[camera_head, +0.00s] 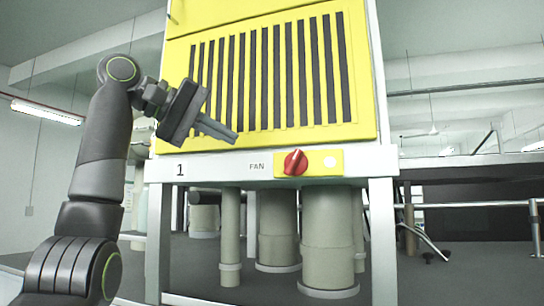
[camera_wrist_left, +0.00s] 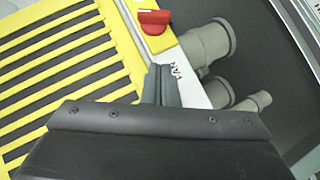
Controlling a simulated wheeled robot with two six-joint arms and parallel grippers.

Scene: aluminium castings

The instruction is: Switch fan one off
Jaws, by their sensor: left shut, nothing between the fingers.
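The fan switch is a red rotary knob (camera_head: 295,162) on a yellow plate (camera_head: 322,163), on the white rail right of the word FAN. The rail carries the number 1 at its left end. The red knob also shows at the top of the left wrist view (camera_wrist_left: 153,21). My left gripper (camera_head: 234,137) is shut and empty, up and left of the knob and apart from it. In the left wrist view its fingertips (camera_wrist_left: 161,68) point toward the knob. My right gripper is not in view.
A yellow slatted panel (camera_head: 365,100) stands above the rail. Several grey-beige pipes (camera_head: 330,240) hang below it. White legs (camera_head: 383,240) frame the unit. A metal handrail (camera_head: 480,205) runs at the right. The space in front of the knob looks clear.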

